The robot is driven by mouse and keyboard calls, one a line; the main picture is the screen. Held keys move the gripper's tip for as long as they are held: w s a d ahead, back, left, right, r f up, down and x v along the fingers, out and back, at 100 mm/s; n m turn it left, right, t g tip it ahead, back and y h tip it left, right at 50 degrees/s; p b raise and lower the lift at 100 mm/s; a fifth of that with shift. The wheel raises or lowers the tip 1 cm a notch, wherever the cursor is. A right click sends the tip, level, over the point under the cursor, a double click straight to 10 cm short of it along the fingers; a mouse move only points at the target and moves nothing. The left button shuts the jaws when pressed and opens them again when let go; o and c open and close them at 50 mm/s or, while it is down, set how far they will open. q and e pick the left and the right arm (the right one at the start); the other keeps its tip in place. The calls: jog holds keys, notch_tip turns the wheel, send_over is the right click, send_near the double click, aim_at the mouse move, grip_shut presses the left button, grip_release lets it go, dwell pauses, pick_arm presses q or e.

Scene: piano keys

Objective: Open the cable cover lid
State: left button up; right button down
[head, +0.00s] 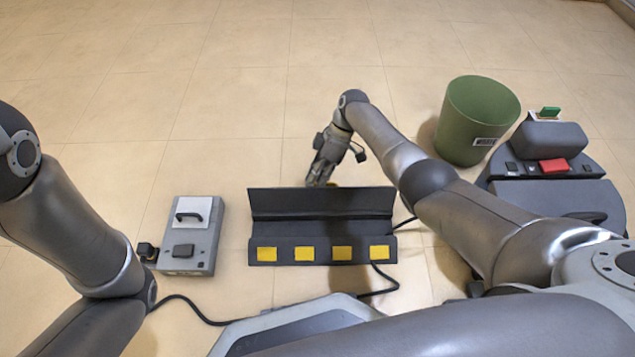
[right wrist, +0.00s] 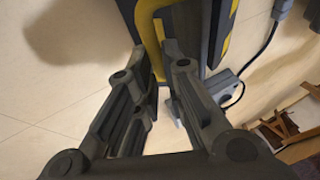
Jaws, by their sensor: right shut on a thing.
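The cable cover (head: 320,227) is a black casing on the floor with yellow squares along its front. Its lid (head: 320,203) stands raised at the far side, tilted up from the base. My right gripper (head: 321,177) is behind the lid's far edge. In the right wrist view my right gripper (right wrist: 167,62) is shut on the yellow handle (right wrist: 150,30) of the lid. In the head view the lid hides most of the handle. My left arm is at the left; its gripper is not seen.
A grey box (head: 192,235) with a white panel and handle stands left of the cover. A green bin (head: 475,120) and a dark rounded machine (head: 550,180) stand at the right. The floor behind is clear.

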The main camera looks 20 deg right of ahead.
jog(key=shift+s+f, duration=0.25)
jog(key=shift+f, duration=0.3)
jog(key=shift+a, duration=0.1)
jog(key=c, duration=1.5)
grip_release()
jog(key=v, duration=1.2)
jog(key=shift+w+r, duration=0.25)
jog(key=shift+r, duration=0.1)
